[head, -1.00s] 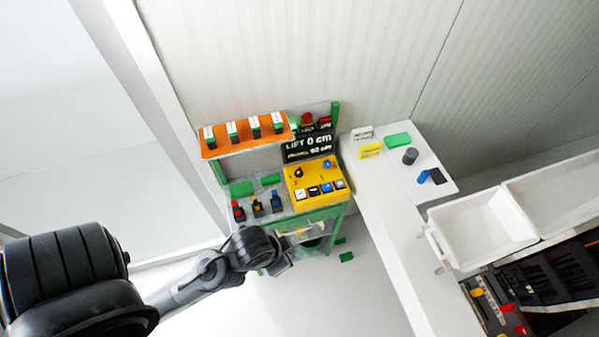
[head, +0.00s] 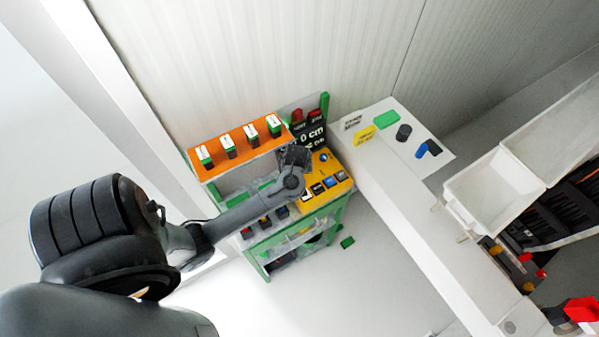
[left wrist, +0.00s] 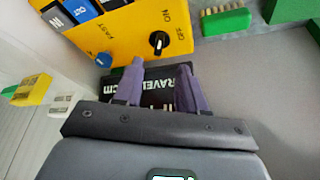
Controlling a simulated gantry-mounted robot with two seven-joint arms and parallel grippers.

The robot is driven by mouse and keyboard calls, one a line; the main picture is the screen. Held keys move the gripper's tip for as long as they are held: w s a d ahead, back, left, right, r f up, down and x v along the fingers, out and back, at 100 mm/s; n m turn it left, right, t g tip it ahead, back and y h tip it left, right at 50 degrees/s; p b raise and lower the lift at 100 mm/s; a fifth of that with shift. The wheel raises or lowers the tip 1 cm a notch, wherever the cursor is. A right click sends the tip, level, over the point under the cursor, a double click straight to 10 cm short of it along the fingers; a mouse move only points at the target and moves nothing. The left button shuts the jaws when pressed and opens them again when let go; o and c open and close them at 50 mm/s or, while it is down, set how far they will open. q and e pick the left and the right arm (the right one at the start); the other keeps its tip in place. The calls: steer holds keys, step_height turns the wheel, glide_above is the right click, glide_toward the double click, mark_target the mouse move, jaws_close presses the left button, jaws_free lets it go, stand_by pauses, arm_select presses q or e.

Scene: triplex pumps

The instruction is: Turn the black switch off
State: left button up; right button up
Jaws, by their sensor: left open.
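The black switch (left wrist: 158,43) is a round knob with a pale pointer mark on a yellow control box (left wrist: 115,30), beside ON and OFF labels. In the left wrist view it lies just beyond the fingertips of my left gripper (left wrist: 161,66). The two purple-grey fingers are apart, with nothing between them, and I see no contact with the knob. In the head view my left gripper (head: 294,158) is over the upper left part of the yellow box (head: 312,203) and hides the black switch there.
Square buttons (head: 330,182) sit on the same box. An orange shelf (head: 240,150) with labelled blocks stands behind on the left. A black display (head: 310,135) is behind the box. A white table (head: 385,185) stands to the right. A green-handled brush (left wrist: 225,22) lies near the knob.

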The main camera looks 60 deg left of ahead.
arm_select(q)
steer(key=b+x, duration=0.1)
steer(key=x, duration=0.7)
steer(key=shift+f, duration=0.4)
jaws_close()
